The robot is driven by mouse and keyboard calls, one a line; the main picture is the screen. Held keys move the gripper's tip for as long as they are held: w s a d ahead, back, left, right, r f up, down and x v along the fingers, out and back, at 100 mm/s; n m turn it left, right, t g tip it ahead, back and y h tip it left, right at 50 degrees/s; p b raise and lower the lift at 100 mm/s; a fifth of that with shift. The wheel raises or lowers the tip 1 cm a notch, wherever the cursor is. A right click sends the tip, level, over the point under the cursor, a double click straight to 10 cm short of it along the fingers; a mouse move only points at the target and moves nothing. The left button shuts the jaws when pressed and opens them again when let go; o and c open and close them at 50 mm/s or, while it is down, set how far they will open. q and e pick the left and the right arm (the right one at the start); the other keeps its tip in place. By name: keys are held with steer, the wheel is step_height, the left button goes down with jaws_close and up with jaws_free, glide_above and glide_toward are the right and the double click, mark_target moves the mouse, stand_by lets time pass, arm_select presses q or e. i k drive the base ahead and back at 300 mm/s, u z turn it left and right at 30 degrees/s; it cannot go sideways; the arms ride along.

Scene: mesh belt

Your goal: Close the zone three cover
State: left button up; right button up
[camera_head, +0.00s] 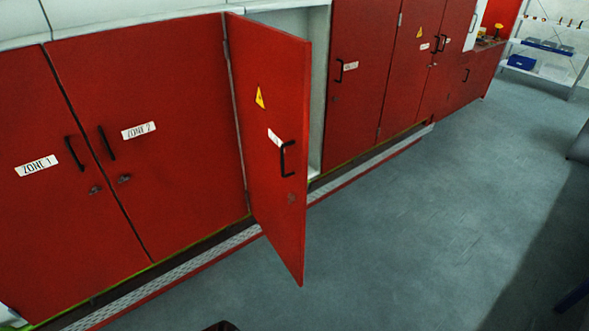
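The red zone three cover (277,205) stands swung open in the middle of the head view, hinged at its left edge. It bears a yellow warning triangle, a white label seen at a slant and too small to read, and a black handle (287,159) near its free edge. The pale opening (316,90) behind it is partly hidden by the cover. A small dark shape at the bottom edge cannot be made out. Neither of my grippers can be recognised in this view.
Shut red covers labelled ZONE 1 (45,215) and ZONE 2 (165,170) are at the left. More shut red covers (355,70) run to the right. A metal step (225,246) lies along the base. The grey floor (420,230) is clear; a shelf (548,48) stands far right.

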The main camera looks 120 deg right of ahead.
mark_target(271, 67)
steer(key=z, duration=3.6)
steer(key=i, duration=0.1)
steer(key=z, duration=0.05)
